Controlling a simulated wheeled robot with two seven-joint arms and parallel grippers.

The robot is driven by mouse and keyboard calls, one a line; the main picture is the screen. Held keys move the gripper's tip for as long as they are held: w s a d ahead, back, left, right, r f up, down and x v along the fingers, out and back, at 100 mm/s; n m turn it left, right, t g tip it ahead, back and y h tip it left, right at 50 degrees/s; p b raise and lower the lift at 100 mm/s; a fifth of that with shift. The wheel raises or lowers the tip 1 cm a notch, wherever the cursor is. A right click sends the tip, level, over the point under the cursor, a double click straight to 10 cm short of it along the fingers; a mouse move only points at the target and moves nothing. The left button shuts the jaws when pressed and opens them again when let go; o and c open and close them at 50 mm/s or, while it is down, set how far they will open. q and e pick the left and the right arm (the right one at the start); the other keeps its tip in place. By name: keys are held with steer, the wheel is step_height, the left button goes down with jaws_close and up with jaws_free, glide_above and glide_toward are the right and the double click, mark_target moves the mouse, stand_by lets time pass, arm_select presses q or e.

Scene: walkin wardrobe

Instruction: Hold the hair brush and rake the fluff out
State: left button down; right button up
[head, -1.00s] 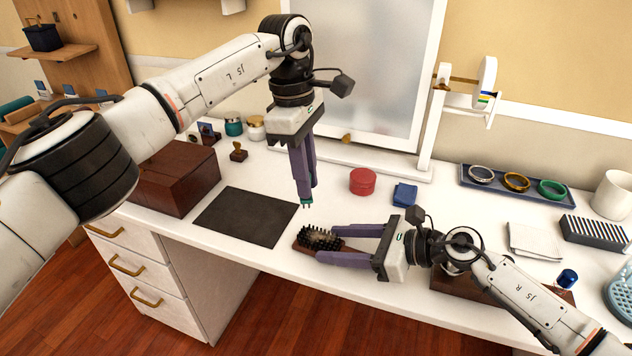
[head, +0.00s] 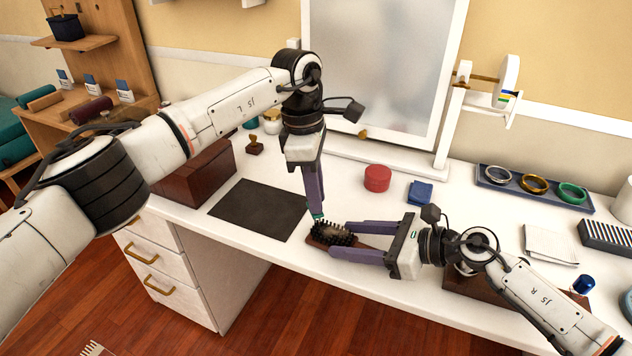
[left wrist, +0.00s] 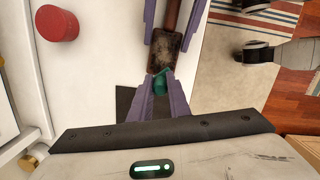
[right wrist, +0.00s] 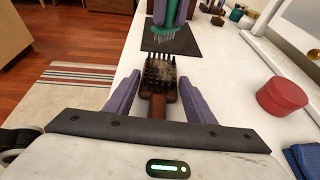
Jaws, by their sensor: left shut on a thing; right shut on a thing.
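The hair brush (head: 345,241) has a brown wooden body and dark bristles facing up; pale fluff (right wrist: 162,71) sits among them. My right gripper (head: 340,240) is shut on the brush, a finger on each side, near the desk's front edge. My left gripper (head: 318,208) points down at the brush's far-left end, shut on a small green rake (left wrist: 160,82). The rake's thin metal tines (right wrist: 166,39) hang just beyond the bristle end in the right wrist view; I cannot tell whether they touch it. The brush also shows in the left wrist view (left wrist: 164,50).
A dark mat (head: 258,211) lies left of the brush. A red round box (head: 377,178) and a folded blue cloth (head: 420,191) stand behind it. A wooden box (head: 195,175) is at the left, a mirror (head: 385,70) at the back.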

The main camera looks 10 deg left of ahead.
arm_select(q)
steer(key=f, duration=0.2)
steer(key=shift+s+d+f, duration=0.1)
steer(key=shift+d+f, duration=0.15)
steer(key=shift+f, duration=0.05)
steer(key=shift+s+d, duration=0.45)
steer(key=shift+d, duration=0.7)
steer(key=shift+s+d, duration=0.5)
steer(key=shift+d, duration=0.6)
steer(key=shift+s+d, duration=0.45)
steer(key=shift+d, duration=0.7)
steer(key=shift+w+a, duration=0.45)
steer(key=shift+a, duration=0.65)
steer(key=shift+w+a, duration=0.5)
steer(key=shift+a, duration=0.65)
steer(key=shift+w+a, duration=0.45)
steer(key=shift+a, duration=0.65)
steer(key=shift+w+a+r, duration=0.1)
steer(key=shift+a+r, duration=0.05)
steer(key=shift+r, duration=0.65)
steer(key=shift+a+r, duration=0.15)
steer(key=shift+r, duration=3.1)
arm_select(e)
steer(key=o, duration=1.2)
steer(key=v, duration=1.2)
steer(key=shift+s, duration=0.1)
